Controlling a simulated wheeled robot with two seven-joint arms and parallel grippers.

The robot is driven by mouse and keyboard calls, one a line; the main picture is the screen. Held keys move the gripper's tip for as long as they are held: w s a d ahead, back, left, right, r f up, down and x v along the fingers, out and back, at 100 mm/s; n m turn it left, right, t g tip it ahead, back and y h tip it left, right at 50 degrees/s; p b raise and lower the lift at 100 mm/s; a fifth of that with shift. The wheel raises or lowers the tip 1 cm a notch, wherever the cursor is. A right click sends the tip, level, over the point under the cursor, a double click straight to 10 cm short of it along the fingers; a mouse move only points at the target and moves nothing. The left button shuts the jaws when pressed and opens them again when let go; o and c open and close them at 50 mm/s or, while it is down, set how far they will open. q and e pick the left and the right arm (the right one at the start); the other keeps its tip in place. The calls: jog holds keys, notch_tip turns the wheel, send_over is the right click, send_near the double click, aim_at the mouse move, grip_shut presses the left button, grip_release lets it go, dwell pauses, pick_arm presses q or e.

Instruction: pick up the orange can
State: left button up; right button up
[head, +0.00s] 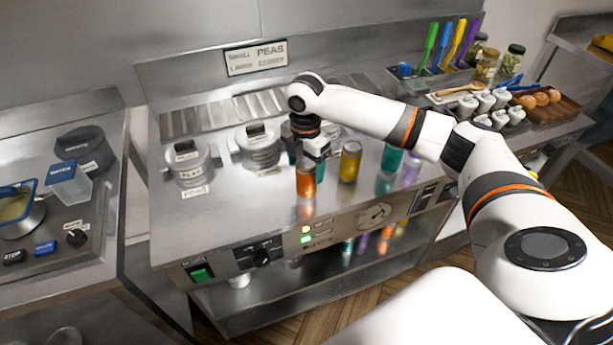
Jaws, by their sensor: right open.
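The orange can (305,184) stands upright near the front edge of the steel counter, in the middle of the head view. My right arm reaches over the counter from the right. My right gripper (309,160) points down at the top of the orange can and is open. It hides the can's upper rim, and I cannot tell whether the fingers touch it. My left gripper is out of view.
A yellow can (350,162) stands close to the right of the orange one. A green can (392,158) and a purple can (409,170) stand farther right. Grey lidded pots (188,165) stand to the left. The front-left counter is clear.

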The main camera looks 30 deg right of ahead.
notch_tip(320, 180, down, 4)
jog(key=shift+w+d+r+p, duration=0.1)
jog(key=shift+d+p, duration=0.05)
jog(key=shift+p, duration=0.5)
jog(key=shift+f, duration=0.5)
jog(key=c, duration=1.2)
jog(key=shift+r, duration=0.1)
